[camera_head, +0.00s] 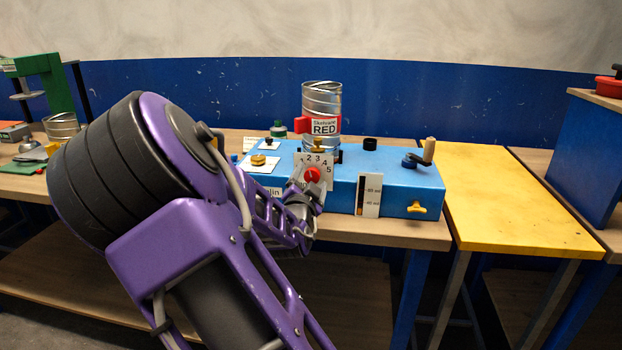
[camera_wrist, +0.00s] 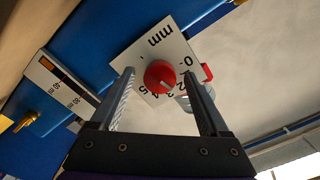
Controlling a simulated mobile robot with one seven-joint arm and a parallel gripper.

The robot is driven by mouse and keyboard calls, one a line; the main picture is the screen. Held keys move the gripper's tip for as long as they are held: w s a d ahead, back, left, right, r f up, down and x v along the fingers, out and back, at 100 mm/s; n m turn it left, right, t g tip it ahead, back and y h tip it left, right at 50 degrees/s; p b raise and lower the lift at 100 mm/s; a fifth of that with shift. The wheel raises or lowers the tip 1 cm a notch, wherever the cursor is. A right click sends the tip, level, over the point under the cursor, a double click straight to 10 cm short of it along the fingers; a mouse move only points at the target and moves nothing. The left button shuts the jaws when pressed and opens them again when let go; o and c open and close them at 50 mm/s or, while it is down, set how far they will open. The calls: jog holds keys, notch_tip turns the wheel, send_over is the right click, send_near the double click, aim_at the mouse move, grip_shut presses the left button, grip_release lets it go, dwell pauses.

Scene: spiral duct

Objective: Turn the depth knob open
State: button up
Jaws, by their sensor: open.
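The red depth knob (camera_head: 312,175) sits on a white numbered dial plate on the front of the blue machine (camera_head: 345,196). In the wrist view the red knob (camera_wrist: 160,77) has a pale pointer line and lies in the middle of the dial plate (camera_wrist: 152,50) marked "mm" and with digits. My gripper (camera_wrist: 166,82) is open, with one finger on each side of the knob in that view. Its fingers look empty. I cannot tell whether either finger touches the knob. In the head view my purple arm reaches in from the lower left, and my gripper partly covers the dial plate's lower left.
A metal spiral duct (camera_head: 322,100) with a red label stands on the machine. A crank (camera_head: 428,152), a yellow handle (camera_head: 417,208) and a scale plate (camera_head: 369,195) are to the right. A yellow table (camera_head: 515,205) is clear. A green stand (camera_head: 48,85) is far left.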

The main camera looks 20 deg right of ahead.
grip_shut()
dwell(0.3)
